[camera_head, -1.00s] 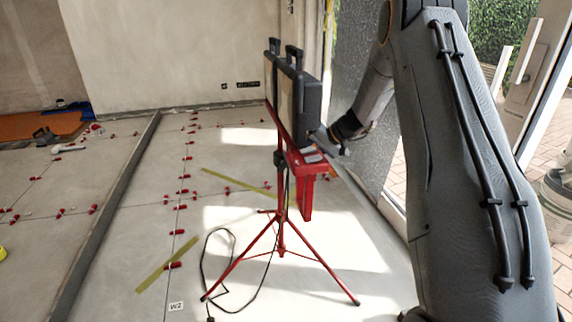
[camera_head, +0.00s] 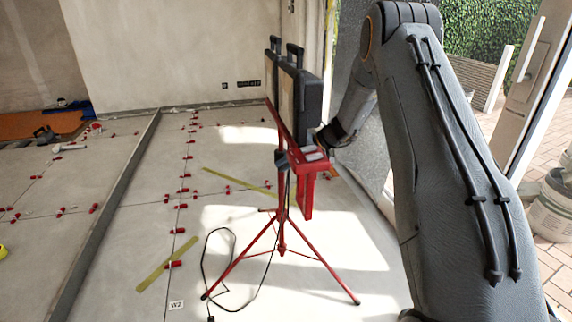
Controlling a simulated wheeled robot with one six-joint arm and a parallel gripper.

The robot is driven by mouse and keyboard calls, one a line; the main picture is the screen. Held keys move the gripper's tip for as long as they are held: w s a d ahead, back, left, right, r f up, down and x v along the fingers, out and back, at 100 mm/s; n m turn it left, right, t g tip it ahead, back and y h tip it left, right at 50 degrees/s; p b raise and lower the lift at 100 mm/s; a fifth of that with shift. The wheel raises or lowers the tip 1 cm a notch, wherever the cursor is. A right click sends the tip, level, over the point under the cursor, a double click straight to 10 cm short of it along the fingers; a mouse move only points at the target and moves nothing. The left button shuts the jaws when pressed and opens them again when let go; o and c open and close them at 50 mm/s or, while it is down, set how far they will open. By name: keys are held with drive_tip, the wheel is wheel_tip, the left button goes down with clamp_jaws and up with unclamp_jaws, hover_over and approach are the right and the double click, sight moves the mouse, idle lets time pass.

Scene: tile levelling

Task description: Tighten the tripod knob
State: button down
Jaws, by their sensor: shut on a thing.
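A red tripod (camera_head: 282,230) stands upright on spread legs and carries a black twin work light (camera_head: 309,100). My gripper (camera_head: 300,158) reaches in from the right, below the light and behind part of the bracket. It is shut at the column, on the tripod knob; the exact contact is small and partly hidden.
A black cable (camera_head: 222,262) loops on the floor left of the tripod legs. Several red levelling clips (camera_head: 180,206) line the tile joints. Yellowish strips (camera_head: 166,264) lie on the tiles. A bucket (camera_head: 553,208) stands outside at right.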

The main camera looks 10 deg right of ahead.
drive_tip(key=shift+f, duration=0.1)
drive_tip(key=y+b, duration=0.1)
drive_tip(key=b, duration=0.1)
drive_tip(key=m+y+b, duration=0.1)
drive_tip(key=y+b, duration=0.1)
drive_tip(key=shift+d+f, duration=0.1)
drive_tip(key=shift+f, duration=0.2)
drive_tip(key=t+y+b, duration=0.1)
drive_tip(key=y+b, duration=0.1)
drive_tip(key=shift+m+y+b, duration=0.3)
drive_tip(key=shift+m+y, duration=0.1)
drive_tip(key=shift+m+t+y+b, duration=0.5)
drive_tip(key=shift+y+b, duration=0.35)
drive_tip(key=shift+y, duration=0.25)
drive_tip(key=c, duration=1.7)
unclamp_jaws()
drive_tip(key=shift+r, duration=0.1)
drive_tip(key=shift+d, duration=0.1)
